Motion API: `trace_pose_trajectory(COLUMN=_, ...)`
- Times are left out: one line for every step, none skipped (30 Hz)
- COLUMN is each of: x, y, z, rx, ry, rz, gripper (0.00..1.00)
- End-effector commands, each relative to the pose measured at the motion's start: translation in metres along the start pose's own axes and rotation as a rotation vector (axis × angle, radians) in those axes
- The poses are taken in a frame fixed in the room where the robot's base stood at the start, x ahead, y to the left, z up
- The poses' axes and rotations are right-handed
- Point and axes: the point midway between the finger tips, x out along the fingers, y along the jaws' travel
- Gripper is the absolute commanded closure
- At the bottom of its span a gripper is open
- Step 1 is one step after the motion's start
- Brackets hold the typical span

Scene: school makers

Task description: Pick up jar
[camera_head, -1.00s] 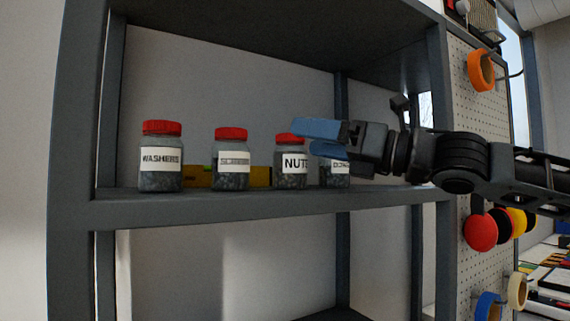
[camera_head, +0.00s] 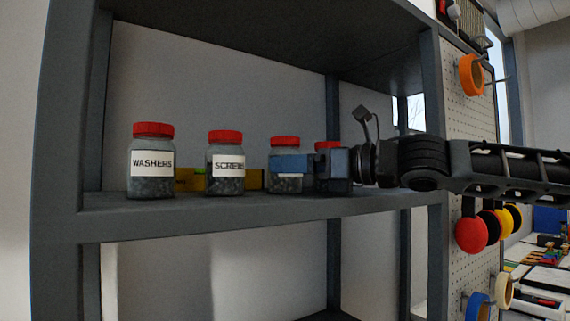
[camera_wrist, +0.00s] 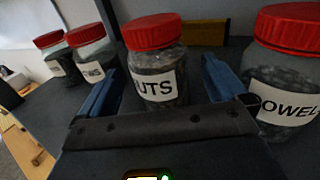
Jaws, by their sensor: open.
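Several clear jars with red lids and dark contents stand upright in a row on a dark grey shelf (camera_head: 220,204). The NUTS jar (camera_head: 285,148) is partly hidden behind my gripper (camera_head: 290,164) in the head view. In the wrist view, the NUTS jar (camera_wrist: 155,62) stands between the two blue fingers of my gripper (camera_wrist: 162,88). The fingers are spread, with a visible gap on the jar's right side. The left finger is close to the jar, and I cannot tell whether it touches.
The WASHERS jar (camera_head: 152,158) and SCREWS jar (camera_head: 226,161) stand to the left. A jar whose label reads "OWEL" (camera_wrist: 288,70) is close to the right finger. A yellow level (camera_head: 190,180) lies behind the jars. A shelf post (camera_head: 432,120) stands at right.

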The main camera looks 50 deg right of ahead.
Motion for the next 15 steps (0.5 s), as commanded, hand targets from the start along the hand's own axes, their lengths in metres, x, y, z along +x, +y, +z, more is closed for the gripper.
trace_pose_trajectory(x=0.008, y=0.001, z=0.002, rx=0.002, ry=-0.001, rz=0.003, gripper=0.01)
trace_pose_trajectory(x=0.012, y=0.0, z=0.002, rx=0.002, ry=-0.001, rz=0.002, gripper=0.01)
trace_pose_trajectory(x=0.017, y=0.001, z=0.002, rx=0.003, ry=-0.001, rz=0.003, gripper=0.01)
trace_pose_trajectory(x=0.019, y=0.001, z=0.002, rx=0.003, ry=-0.002, rz=0.003, gripper=0.01)
trace_pose_trajectory(x=0.022, y=0.001, z=0.001, rx=0.003, ry=-0.001, rz=0.002, gripper=0.01)
trace_pose_trajectory(x=0.025, y=0.0, z=0.001, rx=0.002, ry=-0.001, rz=0.001, gripper=0.01)
trace_pose_trajectory(x=0.026, y=0.0, z=0.001, rx=0.001, ry=0.0, rz=0.0, gripper=0.01)
trace_pose_trajectory(x=0.028, y=0.0, z=0.001, rx=0.001, ry=0.0, rz=0.0, gripper=0.01)
trace_pose_trajectory(x=0.028, y=0.0, z=0.0, rx=0.001, ry=0.0, rz=-0.001, gripper=0.01)
trace_pose_trajectory(x=0.029, y=0.0, z=0.0, rx=0.0, ry=0.0, rz=-0.001, gripper=0.01)
trace_pose_trajectory(x=0.029, y=0.0, z=0.0, rx=0.0, ry=0.0, rz=-0.001, gripper=0.01)
trace_pose_trajectory(x=0.029, y=0.0, z=0.0, rx=0.0, ry=0.0, rz=-0.001, gripper=0.01)
trace_pose_trajectory(x=0.029, y=0.0, z=0.0, rx=0.0, ry=0.0, rz=-0.001, gripper=0.01)
trace_pose_trajectory(x=0.029, y=0.0, z=0.0, rx=0.0, ry=0.0, rz=-0.001, gripper=0.01)
trace_pose_trajectory(x=0.029, y=0.0, z=0.0, rx=0.0, ry=0.0, rz=-0.001, gripper=0.01)
